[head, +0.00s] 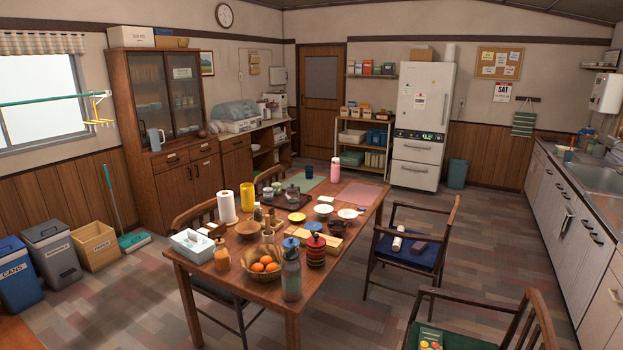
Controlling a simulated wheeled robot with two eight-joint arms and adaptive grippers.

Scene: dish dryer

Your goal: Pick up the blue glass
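A small dark blue cup or glass (308,172) stands at the far end of the wooden dining table (190,268), to the left of a pink bottle (335,170). Another small blue cup-like thing (568,156) stands on the counter at the right edge of the view. Both are too small to tell whether they are glass. Neither of my grippers shows in the head view.
The table is crowded with a fruit basket (262,277), a blue-lidded bottle (291,275), a paper towel roll (227,207) and dishes. Chairs (415,246) stand along its sides. Bins (52,254) line the left wall.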

